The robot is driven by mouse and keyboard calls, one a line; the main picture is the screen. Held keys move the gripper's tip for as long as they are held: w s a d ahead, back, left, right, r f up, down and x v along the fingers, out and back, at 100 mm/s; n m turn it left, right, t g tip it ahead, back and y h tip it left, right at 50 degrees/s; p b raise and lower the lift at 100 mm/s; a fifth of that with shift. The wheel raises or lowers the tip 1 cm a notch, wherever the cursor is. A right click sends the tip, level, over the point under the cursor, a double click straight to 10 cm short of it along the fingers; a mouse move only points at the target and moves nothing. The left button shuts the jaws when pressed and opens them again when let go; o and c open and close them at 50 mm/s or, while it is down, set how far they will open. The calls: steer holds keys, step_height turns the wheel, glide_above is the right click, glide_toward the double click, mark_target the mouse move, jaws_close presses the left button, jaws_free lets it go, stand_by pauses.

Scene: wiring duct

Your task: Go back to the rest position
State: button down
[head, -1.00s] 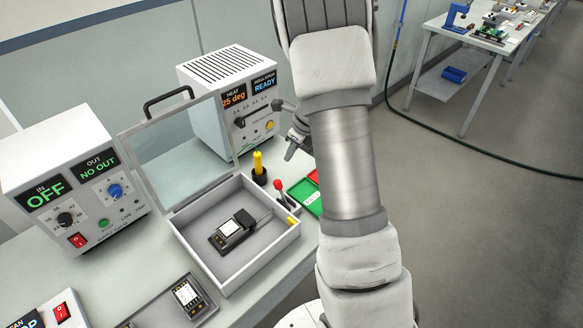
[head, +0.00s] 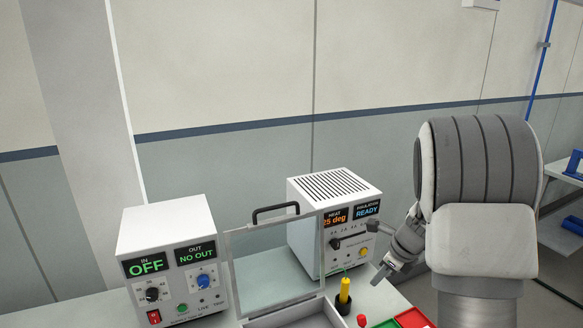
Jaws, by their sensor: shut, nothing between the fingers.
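My gripper (head: 385,277) shows at the right of the head view, beside the right-hand box and above the bench. It points down and to the left, and its fingers are shut with nothing held. My large arm links stand in front at the right and hide part of the bench behind them.
A white heat and insulation tester (head: 305,239) stands close left of my gripper. A power box (head: 150,232) reads OFF. An open case (head: 280,322) with a raised clear lid stands between them. A yellow-handled tool (head: 344,290) and red and green trays (head: 412,319) are below my gripper.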

steer(key=s+a+r+n+b, duration=0.1)
steer(key=s+a+r+n, duration=0.8)
steer(key=s+r+n, duration=0.3)
steer(key=s+a+r+n+t+h, duration=0.1)
steer(key=s+n, duration=0.6)
steer(key=s+r+n+t+h+b, duration=0.1)
steer(key=s+r+n, duration=0.1)
steer(key=s+n, duration=0.5)
steer(key=shift+s+a+r+n+b, duration=0.3)
steer(key=shift+s+a+n, duration=0.1)
steer(key=shift+s, duration=0.2)
